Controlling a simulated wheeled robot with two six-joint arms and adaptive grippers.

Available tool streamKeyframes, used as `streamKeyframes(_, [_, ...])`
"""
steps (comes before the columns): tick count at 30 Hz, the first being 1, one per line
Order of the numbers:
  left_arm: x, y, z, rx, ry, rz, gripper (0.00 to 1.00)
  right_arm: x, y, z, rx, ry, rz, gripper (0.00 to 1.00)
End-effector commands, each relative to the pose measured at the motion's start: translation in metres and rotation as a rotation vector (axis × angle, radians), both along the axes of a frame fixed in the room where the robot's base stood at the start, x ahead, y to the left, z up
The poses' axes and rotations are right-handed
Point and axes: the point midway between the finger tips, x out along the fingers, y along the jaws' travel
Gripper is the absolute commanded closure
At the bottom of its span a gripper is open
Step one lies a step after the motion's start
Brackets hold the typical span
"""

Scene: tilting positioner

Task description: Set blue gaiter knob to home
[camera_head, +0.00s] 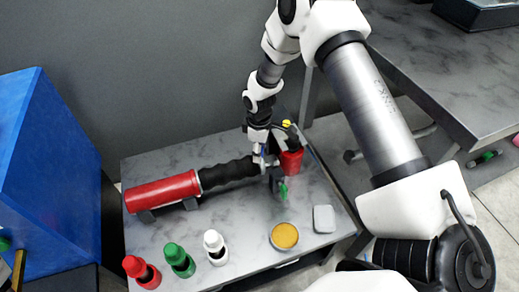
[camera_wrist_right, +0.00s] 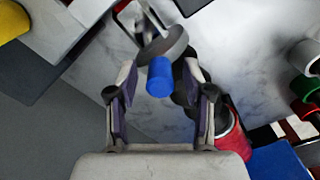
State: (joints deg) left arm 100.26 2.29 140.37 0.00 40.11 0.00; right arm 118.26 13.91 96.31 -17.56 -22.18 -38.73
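In the right wrist view the blue knob (camera_wrist_right: 160,77) is a short blue cylinder in front of a grey disc-shaped part (camera_wrist_right: 163,46). My right gripper (camera_wrist_right: 158,82) is open, with a finger on each side of the knob and visible gaps between. Its depth relative to the knob is hard to tell. In the head view my right gripper (camera_head: 266,162) is at the right end of the black ribbed gaiter (camera_head: 229,173), which joins a red cylinder (camera_head: 162,191). The gripper and wrist largely hide the blue knob there. My left gripper is not in view.
A red part (camera_head: 291,163), a green knob (camera_head: 283,191) and a yellow knob (camera_head: 286,123) are close to the gripper. Red (camera_head: 141,271), green (camera_head: 179,260) and white (camera_head: 215,246) pieces stand at the table's front. A yellow-topped round dish (camera_head: 284,236) and grey block (camera_head: 324,218) are front right.

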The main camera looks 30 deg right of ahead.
Motion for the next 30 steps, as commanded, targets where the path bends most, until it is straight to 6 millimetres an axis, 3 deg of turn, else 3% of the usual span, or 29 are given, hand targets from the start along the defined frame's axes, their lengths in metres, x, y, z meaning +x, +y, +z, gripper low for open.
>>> streamKeyframes(1, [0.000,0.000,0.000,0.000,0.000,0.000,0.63,0.000,0.000,0.000,0.000,0.000,0.000,0.70])
streamKeyframes(3, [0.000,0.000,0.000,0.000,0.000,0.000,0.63,0.000,0.000,0.000,0.000,0.000,0.000,0.94])
streamKeyframes(4, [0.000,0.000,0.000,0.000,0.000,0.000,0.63,0.000,0.000,0.000,0.000,0.000,0.000,1.00])
streamKeyframes(10, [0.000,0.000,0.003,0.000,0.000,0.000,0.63,-0.001,-0.003,0.001,0.001,0.001,-0.001,1.00])
streamKeyframes(18, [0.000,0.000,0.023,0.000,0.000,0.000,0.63,-0.009,-0.038,0.003,0.001,0.000,-0.002,1.00])
streamKeyframes(26, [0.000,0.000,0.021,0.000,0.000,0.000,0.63,-0.009,-0.040,0.000,0.000,-0.001,0.000,1.00])
streamKeyframes(27, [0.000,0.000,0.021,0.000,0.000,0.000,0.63,-0.009,-0.040,0.000,0.000,-0.001,0.000,0.70])
streamKeyframes(29, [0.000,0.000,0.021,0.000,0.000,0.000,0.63,-0.009,-0.040,0.000,0.000,-0.001,0.000,0.49])
streamKeyframes(30, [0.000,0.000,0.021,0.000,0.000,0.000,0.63,-0.009,-0.040,0.000,0.000,-0.001,0.000,0.48])
